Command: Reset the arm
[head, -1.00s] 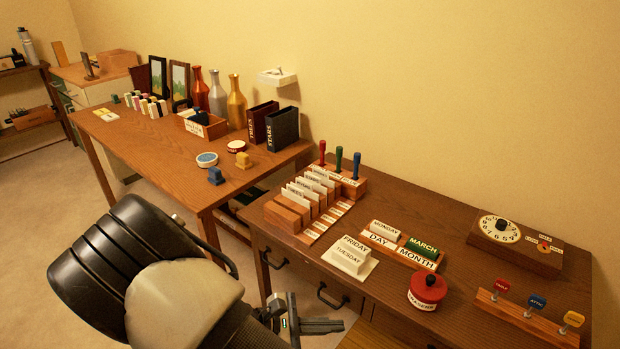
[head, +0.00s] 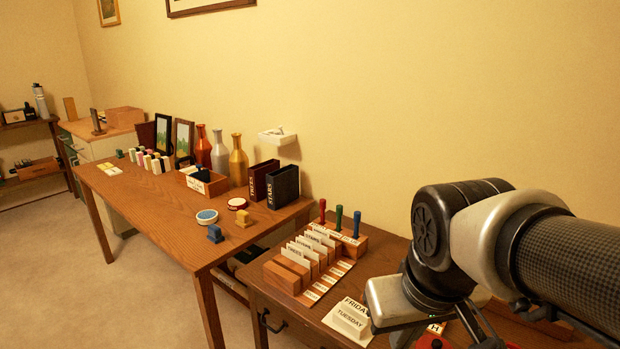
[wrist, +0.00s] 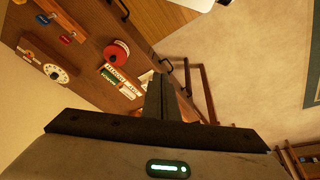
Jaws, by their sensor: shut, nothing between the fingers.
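My arm reaches in from the right in the head view and bends down over the right desk (head: 385,268). My gripper (wrist: 162,98) shows in the wrist view with its fingers together and nothing between them. In the head view its end is low in the picture, partly cut off by the bottom edge. The wrist view, turned sideways, shows the desk with a red round container (wrist: 117,52), the day and month blocks (wrist: 122,82) and a clock dial (wrist: 56,73). My gripper appears above the desk; I cannot tell how far.
On the right desk, a wooden card rack (head: 290,277) and white FRIDAY and TUESDAY blocks (head: 350,318) stand left of my arm. The left table (head: 150,200) holds bottles, binders and small items. A small white wall shelf (head: 277,137) hangs behind. Floor (head: 150,290) is clear at the left.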

